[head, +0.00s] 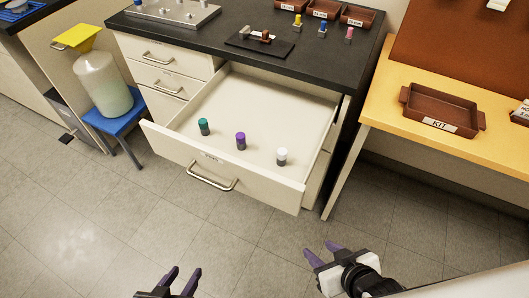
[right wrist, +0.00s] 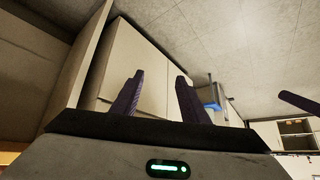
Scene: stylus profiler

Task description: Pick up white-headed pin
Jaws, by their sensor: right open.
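The white-headed pin (head: 282,156) stands upright in the open drawer (head: 255,105), near its front right corner. A purple-headed pin (head: 241,141) and a green-headed pin (head: 204,127) stand to its left in the same drawer. My right gripper (head: 322,250) is open and empty, in front of the drawer and apart from it. Its two purple fingers also show spread in the right wrist view (right wrist: 155,97). My left gripper (head: 184,278) is at the bottom edge of the head view, fingers apart, with nothing seen between them.
A black countertop (head: 215,45) above the drawer holds a dark mat (head: 260,43), brown bins and coloured pins. A brown KIT tray (head: 440,108) sits on the yellow table (head: 390,95) at right. A jug (head: 103,85) stands on a blue stool at left. The floor before the drawer is clear.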

